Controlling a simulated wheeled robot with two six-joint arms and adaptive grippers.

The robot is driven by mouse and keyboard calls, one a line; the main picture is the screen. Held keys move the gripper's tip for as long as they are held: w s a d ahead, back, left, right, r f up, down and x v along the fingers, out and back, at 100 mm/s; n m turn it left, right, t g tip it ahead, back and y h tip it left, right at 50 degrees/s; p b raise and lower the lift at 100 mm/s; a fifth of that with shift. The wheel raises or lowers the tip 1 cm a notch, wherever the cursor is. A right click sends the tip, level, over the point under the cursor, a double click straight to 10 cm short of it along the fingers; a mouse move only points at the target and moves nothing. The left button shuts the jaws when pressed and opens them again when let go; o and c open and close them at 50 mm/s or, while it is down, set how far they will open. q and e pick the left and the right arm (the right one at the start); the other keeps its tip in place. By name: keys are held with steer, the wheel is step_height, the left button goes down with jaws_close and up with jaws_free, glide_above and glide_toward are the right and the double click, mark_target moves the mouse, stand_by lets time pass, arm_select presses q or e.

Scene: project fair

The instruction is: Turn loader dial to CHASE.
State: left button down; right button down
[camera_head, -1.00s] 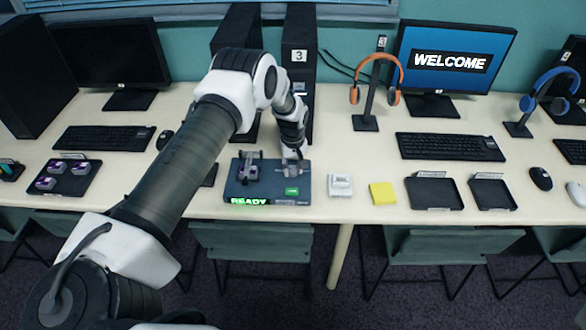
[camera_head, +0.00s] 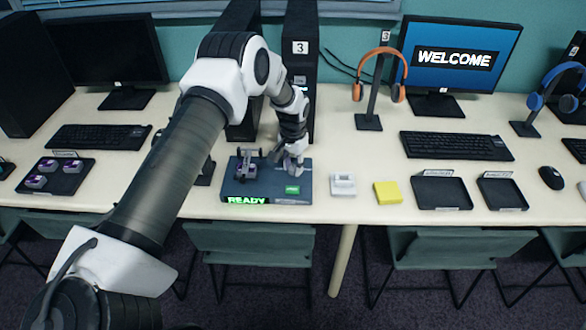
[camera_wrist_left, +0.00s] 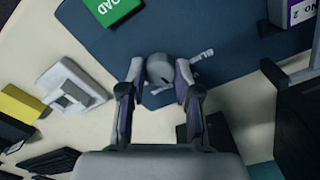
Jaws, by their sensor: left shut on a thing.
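The loader (camera_head: 262,193) is a dark blue box near the table's front edge, with a lit green READY display (camera_head: 247,200) on its front and a green button (camera_head: 292,190) on top. My left gripper (camera_head: 291,168) is over the loader's back right part. In the left wrist view, its fingers are shut on the grey round dial (camera_wrist_left: 160,72). Part of a white label beside the dial shows, but the gripper hides the rest, so I cannot read the dial's setting. A small purple-and-grey cart-like thing (camera_head: 247,164) sits on the loader's left. My right gripper is not in view.
A white device (camera_head: 343,186) and a yellow block (camera_head: 388,192) stand right of the loader, then two black trays (camera_head: 441,193). A black tray with purple pieces (camera_head: 56,177) lies at left. Dark towers (camera_head: 301,60) stand behind my arm.

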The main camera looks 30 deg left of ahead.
mark_target(294, 167)
arm_select(q)
steer(key=m, duration=0.2)
steer(key=m+b, duration=0.1)
steer(key=shift+s+f+m, duration=0.1)
steer(key=shift+f+m, duration=0.15)
steer(key=shift+m, duration=0.05)
steer(key=shift+m+b, duration=0.5)
steer(key=shift+m, duration=1)
steer(key=c, duration=0.9)
jaws_free()
steer(key=shift+d, duration=0.1)
steer(key=shift+o, duration=0.5)
steer(key=shift+w, duration=0.2)
step_height(294, 167, up, 12)
